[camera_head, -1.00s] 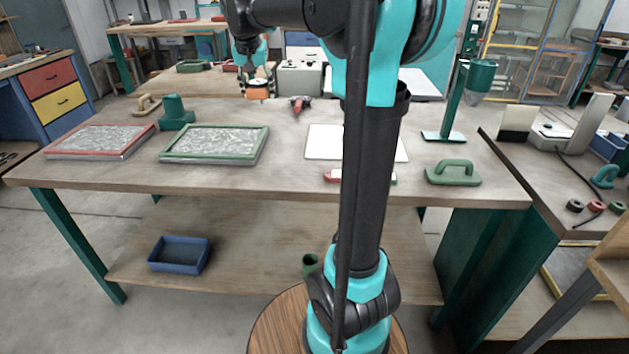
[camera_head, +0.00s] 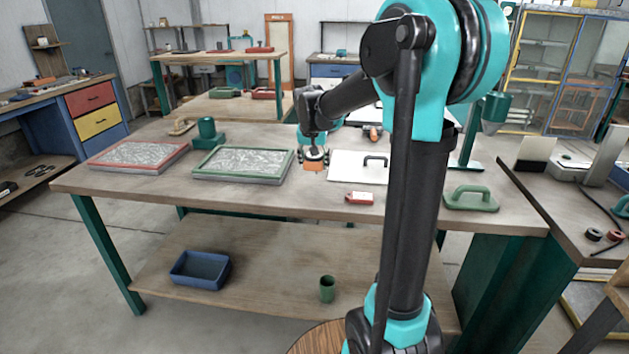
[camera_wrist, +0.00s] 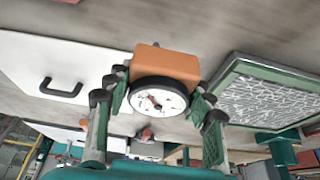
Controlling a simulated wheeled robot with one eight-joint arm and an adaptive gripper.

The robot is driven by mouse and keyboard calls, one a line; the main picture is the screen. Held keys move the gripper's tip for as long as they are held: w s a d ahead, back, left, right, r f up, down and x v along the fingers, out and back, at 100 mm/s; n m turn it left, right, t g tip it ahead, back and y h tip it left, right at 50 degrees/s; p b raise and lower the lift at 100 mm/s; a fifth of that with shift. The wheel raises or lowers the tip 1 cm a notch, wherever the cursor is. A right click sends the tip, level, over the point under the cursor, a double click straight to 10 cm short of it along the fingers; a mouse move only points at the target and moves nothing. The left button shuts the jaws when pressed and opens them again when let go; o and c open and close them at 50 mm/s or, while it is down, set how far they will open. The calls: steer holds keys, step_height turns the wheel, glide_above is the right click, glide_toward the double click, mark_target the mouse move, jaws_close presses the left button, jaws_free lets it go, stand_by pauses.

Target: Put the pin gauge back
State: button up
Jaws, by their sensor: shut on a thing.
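The pin gauge appears to be the orange block with a round white dial. In the wrist view the gauge (camera_wrist: 165,65) sits between the two fingers of my gripper (camera_wrist: 158,97), its dial facing the camera. In the head view my gripper (camera_head: 313,150) is over the table, between the green-framed tray (camera_head: 240,181) and the white board (camera_head: 350,172). The orange gauge body (camera_head: 313,166) shows below the fingers, close to the tabletop. I cannot tell whether it touches the table.
A red-framed tray (camera_head: 135,168) lies at the left. A red-and-white item (camera_head: 360,198) lies near the front edge, with a green float (camera_head: 471,199) to its right. A green stand (camera_head: 491,108) rises at the right. Bare tabletop (camera_head: 270,192) shows in front of the gauge.

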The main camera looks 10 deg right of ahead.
mark_target(313, 162)
steer(key=shift+f, duration=3.35)
steer(key=shift+f, duration=0.1)
steer(key=o, duration=1.5)
steer(key=shift+c, duration=0.2)
steer(key=v, duration=1.1)
steer(key=shift+r, duration=0.4)
steer(key=shift+s, duration=0.3)
steer(key=s+d+f+n, duration=0.1)
steer(key=s+d+f, duration=0.1)
steer(key=s+f, duration=0.7)
steer(key=s+d+f+n+y, duration=0.1)
steer(key=s+d+f+n, duration=0.1)
steer(key=s+f, duration=0.8)
steer(key=s, duration=0.6)
steer(key=shift+s+d+f+n, duration=0.3)
steer(key=shift+d, duration=0.05)
